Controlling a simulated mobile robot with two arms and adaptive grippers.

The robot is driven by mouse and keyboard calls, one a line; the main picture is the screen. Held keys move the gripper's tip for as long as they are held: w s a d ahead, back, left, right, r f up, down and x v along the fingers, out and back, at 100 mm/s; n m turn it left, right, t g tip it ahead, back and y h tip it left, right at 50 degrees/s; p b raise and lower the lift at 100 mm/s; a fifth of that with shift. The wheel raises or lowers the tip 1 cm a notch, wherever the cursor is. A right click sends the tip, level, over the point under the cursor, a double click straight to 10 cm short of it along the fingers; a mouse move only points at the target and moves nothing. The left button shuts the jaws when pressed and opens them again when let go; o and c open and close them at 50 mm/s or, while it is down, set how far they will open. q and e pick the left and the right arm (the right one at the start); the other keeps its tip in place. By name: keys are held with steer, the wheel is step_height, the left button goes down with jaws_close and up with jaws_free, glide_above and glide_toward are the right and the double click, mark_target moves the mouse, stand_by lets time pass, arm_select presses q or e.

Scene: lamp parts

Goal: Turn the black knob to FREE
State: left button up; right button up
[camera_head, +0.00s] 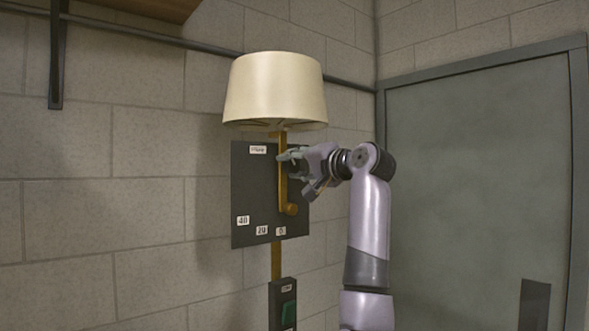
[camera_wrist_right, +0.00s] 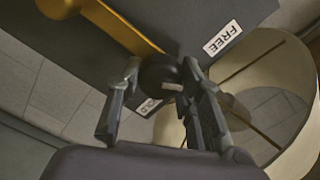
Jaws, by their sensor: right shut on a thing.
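The black knob (camera_wrist_right: 158,71) sits on the dark panel (camera_head: 252,205) between the two fingers of my right gripper (camera_wrist_right: 161,76), which is shut on it. A small white mark shows on the knob; I cannot tell exactly which label it points at. The FREE label (camera_wrist_right: 222,38) is to the upper right of the knob in the wrist view. Another label (camera_wrist_right: 149,106), partly hidden and ending in "LD", is below it. In the head view my right gripper (camera_head: 284,157) reaches the panel's upper part from the right and hides the knob. My left gripper is not in view.
A brass arm (camera_head: 283,190) runs down the panel, close to my gripper. The cream lampshade (camera_head: 275,90) hangs just above. Labels 40, 20 and 0 lie along the panel's lower part. A box with a green switch (camera_head: 288,313) is below. A grey door (camera_head: 480,170) stands right.

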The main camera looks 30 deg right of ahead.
steer(key=n, duration=0.5)
steer(key=shift+a+f, duration=0.1)
steer(key=shift+f, duration=0.1)
steer(key=shift+n, duration=0.4)
steer(key=o, duration=1.2)
steer(key=shift+r, duration=0.1)
steer(key=shift+c, duration=0.2)
steer(key=shift+s, duration=0.25)
steer(key=s+d, duration=0.1)
steer(key=s, duration=1)
steer(key=shift+s, duration=0.25)
